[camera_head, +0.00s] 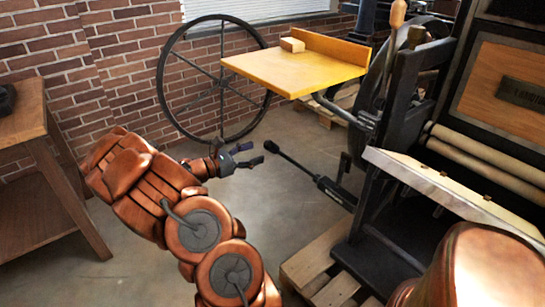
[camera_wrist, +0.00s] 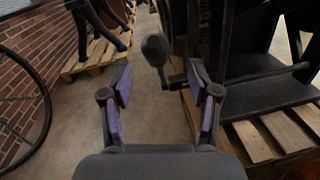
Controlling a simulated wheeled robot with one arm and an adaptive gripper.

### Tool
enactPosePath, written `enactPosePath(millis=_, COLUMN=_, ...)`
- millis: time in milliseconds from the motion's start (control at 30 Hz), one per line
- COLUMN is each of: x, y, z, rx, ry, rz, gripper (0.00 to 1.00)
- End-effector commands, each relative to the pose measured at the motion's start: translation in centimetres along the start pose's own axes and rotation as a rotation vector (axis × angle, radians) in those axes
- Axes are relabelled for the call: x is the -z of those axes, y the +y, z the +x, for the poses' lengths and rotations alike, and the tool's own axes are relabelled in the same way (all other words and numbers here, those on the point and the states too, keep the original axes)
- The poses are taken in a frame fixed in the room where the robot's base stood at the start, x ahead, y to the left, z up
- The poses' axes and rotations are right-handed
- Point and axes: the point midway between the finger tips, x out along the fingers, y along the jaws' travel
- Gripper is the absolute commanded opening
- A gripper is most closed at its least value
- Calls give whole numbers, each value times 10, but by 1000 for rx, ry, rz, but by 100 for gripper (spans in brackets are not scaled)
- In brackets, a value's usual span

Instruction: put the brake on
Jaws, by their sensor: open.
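A dark lever, which looks like the brake (camera_head: 318,177), sticks out from the lower side of the press toward my arm. It ends in a rounded black knob (camera_head: 270,147). My gripper (camera_head: 253,155) is open and empty, just left of the knob in the head view and apart from it. In the wrist view the knob (camera_wrist: 155,50) stands ahead, between and beyond the open fingers (camera_wrist: 160,85), slightly left of their middle. The lever's rod runs back from the knob to the right, partly behind the right finger.
The black press (camera_head: 385,150) stands on a wooden pallet (camera_head: 312,262) at the right. A yellow board (camera_head: 290,70) juts out above the lever. A large spoked wheel (camera_head: 221,83) stands by the brick wall. A wooden table (camera_head: 30,125) is at the left. Floor around the gripper is clear.

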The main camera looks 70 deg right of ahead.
Motion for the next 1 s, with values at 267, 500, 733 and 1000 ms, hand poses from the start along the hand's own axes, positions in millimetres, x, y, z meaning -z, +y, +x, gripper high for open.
enactPosePath(millis=267, x=12, y=5, z=16, rx=-17, ry=-11, rz=-26, gripper=61)
enactPosePath(millis=500, x=13, y=5, z=50, rx=-15, ry=-9, rz=-25, gripper=61)
enactPosePath(millis=733, x=12, y=6, z=74, rx=-16, ry=-10, rz=-25, gripper=61)
enactPosePath(millis=1000, x=11, y=7, z=82, rx=-17, ry=-10, rz=-25, gripper=61)
